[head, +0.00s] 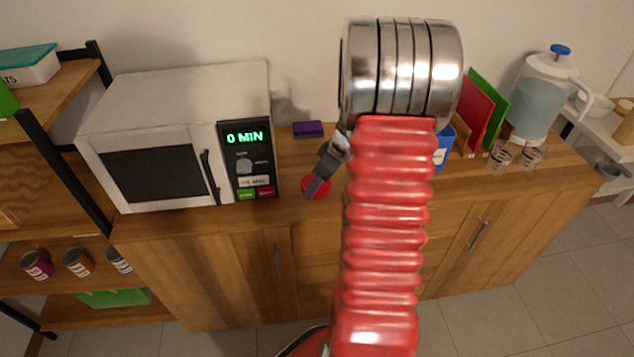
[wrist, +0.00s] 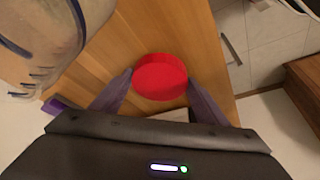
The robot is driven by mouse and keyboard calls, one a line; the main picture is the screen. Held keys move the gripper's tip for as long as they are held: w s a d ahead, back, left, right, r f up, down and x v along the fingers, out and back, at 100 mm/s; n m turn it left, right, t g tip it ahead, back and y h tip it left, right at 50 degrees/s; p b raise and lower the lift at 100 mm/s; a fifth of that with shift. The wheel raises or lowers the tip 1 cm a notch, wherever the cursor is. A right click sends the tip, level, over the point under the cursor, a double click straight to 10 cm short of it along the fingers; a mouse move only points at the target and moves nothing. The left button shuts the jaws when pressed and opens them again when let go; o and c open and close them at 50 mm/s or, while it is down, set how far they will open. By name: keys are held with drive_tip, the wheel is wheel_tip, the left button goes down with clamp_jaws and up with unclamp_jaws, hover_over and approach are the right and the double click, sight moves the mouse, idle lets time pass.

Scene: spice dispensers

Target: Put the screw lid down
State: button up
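The red round screw lid (wrist: 160,77) sits between the two fingertips of my gripper (wrist: 159,82) in the wrist view, with a finger against each side. In the head view the lid (head: 316,187) shows near the front edge of the wooden counter (head: 302,160), right of the microwave. My gripper (head: 318,183) partly covers it there. I cannot tell whether the lid touches the counter or is held just above it.
The microwave (head: 180,135) stands left of my gripper, with a purple box (head: 308,129) behind. A translucent container (wrist: 50,40) fills the wrist view's upper left. A jug (head: 545,95) and glasses (head: 502,156) stand right. My arm hides the counter's middle.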

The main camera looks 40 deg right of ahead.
drive_tip(key=o, duration=0.4)
drive_tip(key=shift+o, duration=0.2)
drive_tip(key=shift+r, duration=0.15)
drive_tip(key=v, duration=1.2)
idle(0.4)
drive_tip(key=s+a+r+m, duration=0.1)
drive_tip(key=a+r, duration=0.3)
drive_tip(key=a, duration=0.6)
drive_tip(key=a+r, duration=0.4)
drive_tip(key=a, duration=0.6)
drive_tip(key=s+a+r+m+t+h, duration=0.1)
drive_tip(key=s+a+r+m, duration=0.1)
drive_tip(key=s+a, duration=0.8)
drive_tip(key=a, duration=0.4)
drive_tip(key=shift+s, duration=0.3)
